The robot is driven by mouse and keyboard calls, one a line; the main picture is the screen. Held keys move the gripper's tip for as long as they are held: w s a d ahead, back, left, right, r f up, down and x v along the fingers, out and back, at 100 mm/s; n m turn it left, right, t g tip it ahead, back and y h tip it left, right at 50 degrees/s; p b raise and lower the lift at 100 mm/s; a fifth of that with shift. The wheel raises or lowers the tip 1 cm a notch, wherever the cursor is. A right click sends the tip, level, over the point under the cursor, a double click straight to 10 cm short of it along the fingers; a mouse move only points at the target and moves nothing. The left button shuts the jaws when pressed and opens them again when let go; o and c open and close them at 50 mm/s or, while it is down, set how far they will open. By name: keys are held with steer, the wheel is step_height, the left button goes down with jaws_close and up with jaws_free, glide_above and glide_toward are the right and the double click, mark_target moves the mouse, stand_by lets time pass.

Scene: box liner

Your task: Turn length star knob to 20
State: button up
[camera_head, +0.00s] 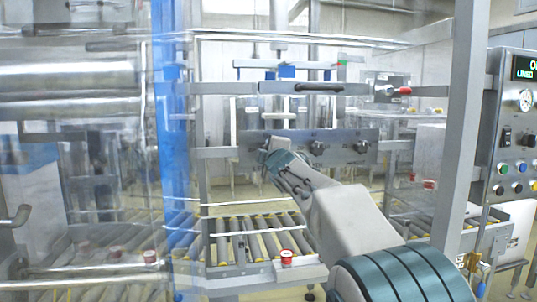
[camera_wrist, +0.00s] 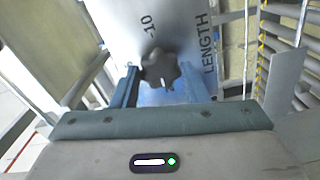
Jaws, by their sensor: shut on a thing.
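The length star knob (camera_wrist: 160,70) is dark, with a lobed rim, and sits on a metal panel marked "LENGTH" and "-10" in the wrist view. A small light mark shows on its face. My gripper (camera_wrist: 168,84) is shut on the knob, with one finger on each side of it. In the head view my gripper (camera_head: 268,155) is at the left part of the panel (camera_head: 345,135) and hides the length knob. The other scale numbers around the knob are not visible.
Two more dark star knobs, a middle one (camera_head: 317,147) and a right one (camera_head: 361,146), sit on the same panel. A roller conveyor (camera_head: 250,240) runs below. A grey post (camera_head: 465,110) and a control box (camera_head: 515,120) stand at the right. A blue post (camera_head: 172,120) stands at the left.

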steer(key=o, duration=1)
steer(key=shift+c, duration=0.2)
steer(key=b+v, duration=0.8)
steer(key=v, duration=0.5)
steer(key=shift+s, duration=0.4)
steer(key=shift+d, duration=0.1)
